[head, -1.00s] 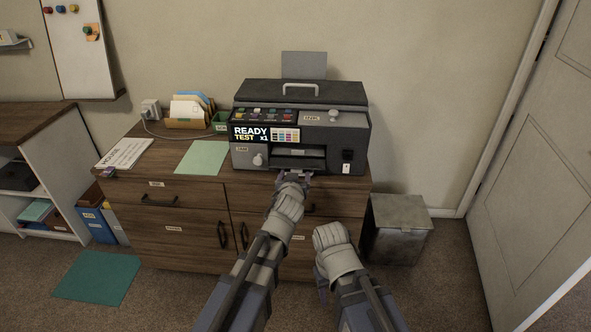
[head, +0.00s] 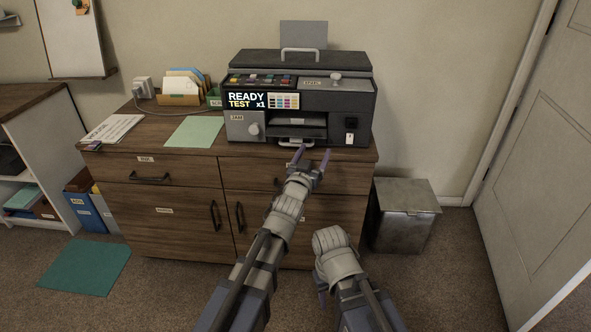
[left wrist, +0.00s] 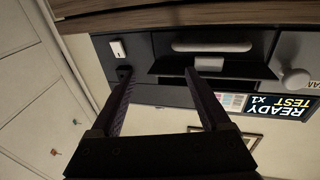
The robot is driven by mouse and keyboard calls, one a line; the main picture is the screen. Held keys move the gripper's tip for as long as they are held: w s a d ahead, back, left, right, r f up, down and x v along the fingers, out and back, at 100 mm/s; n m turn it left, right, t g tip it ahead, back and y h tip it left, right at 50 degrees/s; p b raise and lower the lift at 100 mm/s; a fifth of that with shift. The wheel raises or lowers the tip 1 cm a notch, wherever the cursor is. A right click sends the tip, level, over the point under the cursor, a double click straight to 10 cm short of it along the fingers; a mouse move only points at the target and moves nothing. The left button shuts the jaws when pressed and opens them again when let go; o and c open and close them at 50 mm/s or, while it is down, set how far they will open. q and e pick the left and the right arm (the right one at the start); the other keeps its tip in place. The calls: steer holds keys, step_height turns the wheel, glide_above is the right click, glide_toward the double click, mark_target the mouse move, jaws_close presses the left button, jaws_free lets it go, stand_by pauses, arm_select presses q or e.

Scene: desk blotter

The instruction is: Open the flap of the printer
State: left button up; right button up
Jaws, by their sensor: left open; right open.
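The dark grey printer (head: 352,103) stands on the wooden cabinet; it shows upside down in the left wrist view (left wrist: 165,95). A pale bar handle (head: 296,144) sits low on its front, below the recessed paper slot (head: 298,121); the bar also shows in the left wrist view (left wrist: 212,46). The lid on top (head: 260,62) is down and has its own handle (head: 300,51). My left gripper (head: 313,153) is open and empty, in front of the slot, with one fingertip near the bar; contact cannot be told. My right gripper (head: 322,287) is low in front of the cabinet, mostly hidden by its wrist.
The wooden cabinet (head: 165,200) has drawers and doors with dark handles. A green sheet (head: 194,131) and a file holder (head: 180,98) lie left of the printer. A metal bin (head: 405,215) stands right of the cabinet, near the door (head: 540,150).

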arm_select(q)
step_height(320, 180, down, 4)
steer(key=f+t+h+b, duration=0.1)
steer(key=t+b, duration=0.3)
steer(key=b, duration=0.6)
steer(key=n+t+y+b, duration=0.3)
steer(key=t+y+b, duration=0.25)
steer(key=b, duration=0.35)
glide_toward(296, 142)
steer(key=shift+s+r+g, duration=0.1)
steer(key=shift+r+g, duration=0.25)
steer(key=shift+r, duration=0.05)
steer(key=shift+r+p, duration=0.1)
steer(key=shift+p, duration=0.25)
steer(key=p+x, duration=0.5)
steer(key=x, duration=0.2)
steer(key=shift+w+r, duration=0.2)
steer(key=shift+w, duration=0.15)
